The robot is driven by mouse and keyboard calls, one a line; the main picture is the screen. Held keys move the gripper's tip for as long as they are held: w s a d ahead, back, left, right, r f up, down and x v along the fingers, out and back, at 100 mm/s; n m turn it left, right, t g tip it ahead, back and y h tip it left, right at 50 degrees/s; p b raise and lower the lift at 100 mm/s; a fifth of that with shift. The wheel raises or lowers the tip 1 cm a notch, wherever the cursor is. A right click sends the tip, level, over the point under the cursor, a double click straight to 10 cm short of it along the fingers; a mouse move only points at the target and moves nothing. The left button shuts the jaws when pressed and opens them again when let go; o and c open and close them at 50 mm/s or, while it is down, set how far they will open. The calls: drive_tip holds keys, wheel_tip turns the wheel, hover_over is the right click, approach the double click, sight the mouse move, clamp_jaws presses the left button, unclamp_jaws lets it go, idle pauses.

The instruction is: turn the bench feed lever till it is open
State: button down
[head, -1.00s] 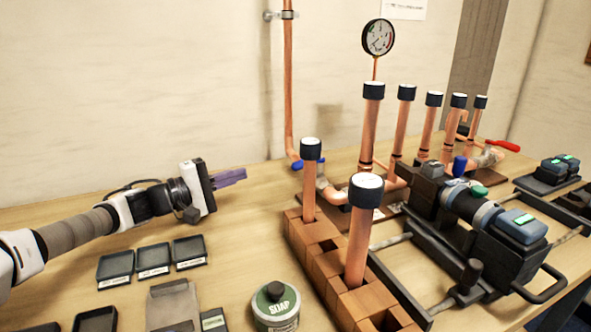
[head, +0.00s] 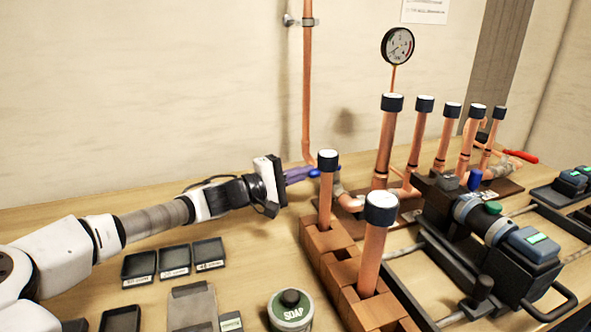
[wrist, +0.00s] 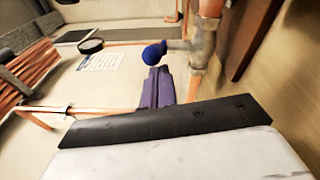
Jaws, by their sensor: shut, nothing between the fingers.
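The bench feed lever is a blue handle (head: 314,172) on the pipework at the foot of the wall riser. In the wrist view its rounded blue end (wrist: 152,55) lies just beyond my fingertips, on a grey metal valve body (wrist: 202,43). My gripper (head: 306,173) has purple fingers, shut and empty, pointing right at the lever. The shut fingers also show in the wrist view (wrist: 158,72). Fingertips and lever are very close; I cannot tell whether they touch. The front pipe stub partly hides the valve in the head view.
A capped copper stub (head: 326,190) in a brick row (head: 335,265) stands just right of my gripper. The gauge (head: 397,46) and several capped pipes stand behind. A black pressing machine (head: 480,230) is at right. Small trays (head: 174,261) and a soap tin (head: 290,311) lie in front.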

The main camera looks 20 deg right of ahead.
idle(0.3)
drive_tip(key=b, duration=0.1)
drive_tip(key=s+n+t+b, duration=0.1)
drive_tip(key=b, duration=0.1)
drive_tip(key=s+t+b, duration=0.1)
drive_tip(key=shift+s+d+n+y, duration=0.15)
drive_tip(key=shift+d+n+y, duration=0.1)
drive_tip(key=shift+n+y, duration=0.05)
idle(0.3)
